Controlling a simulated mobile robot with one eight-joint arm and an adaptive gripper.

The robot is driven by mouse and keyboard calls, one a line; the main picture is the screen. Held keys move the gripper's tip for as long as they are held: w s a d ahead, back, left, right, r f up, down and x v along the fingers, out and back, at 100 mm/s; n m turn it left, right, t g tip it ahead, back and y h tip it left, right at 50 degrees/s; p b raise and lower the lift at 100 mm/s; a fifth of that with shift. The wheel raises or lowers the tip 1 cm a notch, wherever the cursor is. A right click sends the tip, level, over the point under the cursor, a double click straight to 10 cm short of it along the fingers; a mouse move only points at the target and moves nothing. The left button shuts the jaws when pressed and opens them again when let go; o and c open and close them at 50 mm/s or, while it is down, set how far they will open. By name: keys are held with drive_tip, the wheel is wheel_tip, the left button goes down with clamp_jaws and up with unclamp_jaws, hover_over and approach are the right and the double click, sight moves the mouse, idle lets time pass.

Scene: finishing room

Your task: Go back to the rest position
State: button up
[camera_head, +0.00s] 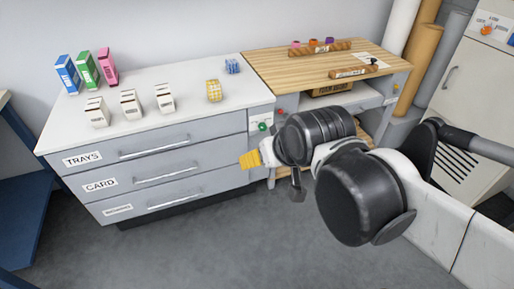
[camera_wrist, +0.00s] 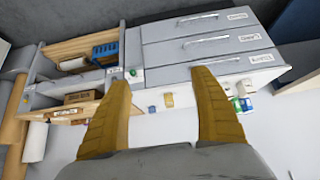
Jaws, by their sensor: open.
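My gripper (camera_head: 252,160) shows in the head view in front of the drawer cabinet's right end, its yellow finger pointing left. In the wrist view my gripper (camera_wrist: 163,110) has its two yellow fingers spread wide apart, with nothing between them. The fingers touch nothing that I can see. My black and white arm reaches in from the right in the head view and hides part of the bench's lower area.
A white-topped drawer cabinet (camera_head: 190,112) holds blue, green and pink boxes (camera_head: 88,70), several white cartons (camera_head: 130,104), a yellow checked item (camera_head: 214,90) and a blue one (camera_head: 232,66). A wooden bench (camera_head: 290,68) adjoins it. Rolls (camera_head: 420,50) stand right. Grey floor (camera_head: 200,245) is clear.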

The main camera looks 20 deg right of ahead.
drive_tip(key=shift+g, duration=0.5)
drive_tip(key=s, duration=0.1)
drive_tip(key=s+f, duration=0.1)
drive_tip(key=s, duration=0.1)
drive_tip(key=s+f, duration=0.1)
drive_tip(key=s, duration=0.1)
drive_tip(key=shift+s+d+f, duration=0.1)
drive_tip(key=shift+d+f, duration=0.05)
drive_tip(key=shift+f, duration=0.1)
